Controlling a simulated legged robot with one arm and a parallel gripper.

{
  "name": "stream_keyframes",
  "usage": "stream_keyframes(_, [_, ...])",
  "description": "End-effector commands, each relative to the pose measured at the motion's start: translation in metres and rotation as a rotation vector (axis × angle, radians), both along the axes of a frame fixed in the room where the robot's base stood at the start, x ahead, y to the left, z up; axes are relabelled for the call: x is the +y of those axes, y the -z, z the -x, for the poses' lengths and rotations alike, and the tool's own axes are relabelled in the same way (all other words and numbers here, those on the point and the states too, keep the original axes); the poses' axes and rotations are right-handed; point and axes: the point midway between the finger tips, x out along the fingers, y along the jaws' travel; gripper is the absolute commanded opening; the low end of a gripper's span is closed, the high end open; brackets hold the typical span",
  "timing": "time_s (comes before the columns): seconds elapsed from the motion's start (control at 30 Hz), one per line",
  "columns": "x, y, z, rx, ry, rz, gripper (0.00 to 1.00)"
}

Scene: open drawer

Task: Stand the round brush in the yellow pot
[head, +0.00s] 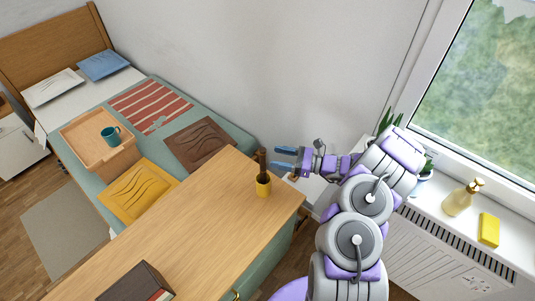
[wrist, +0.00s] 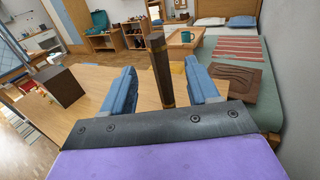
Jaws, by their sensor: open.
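The yellow pot (head: 263,188) stands on the wooden desk near its right corner. The dark brown round brush (head: 262,161) rises upright from the pot, its lower end hidden inside. My gripper (head: 277,157) is open just right of the brush, its blue fingers pointing towards it. In the wrist view the brush (wrist: 158,68) stands upright between the lines of the two open fingers, apart from both. The pot is hidden there behind my gripper's body.
A dark box (head: 137,282) sits at the desk's near end. The middle of the desk is clear. A bed with a wooden tray (head: 84,139) and a teal mug (head: 110,134) lies beyond. A soap bottle (head: 463,197) and yellow sponge (head: 489,230) stand on the windowsill.

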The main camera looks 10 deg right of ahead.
Motion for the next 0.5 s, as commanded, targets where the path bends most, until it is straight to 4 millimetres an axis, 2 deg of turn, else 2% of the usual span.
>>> stream_keyframes(0.03, [-0.012,0.000,0.005,0.001,0.005,0.002,0.60])
stream_keyframes(0.3, [-0.064,0.001,0.031,0.001,0.004,0.004,0.60])
stream_keyframes(0.5, [-0.089,0.002,0.045,0.003,0.001,-0.001,0.60])
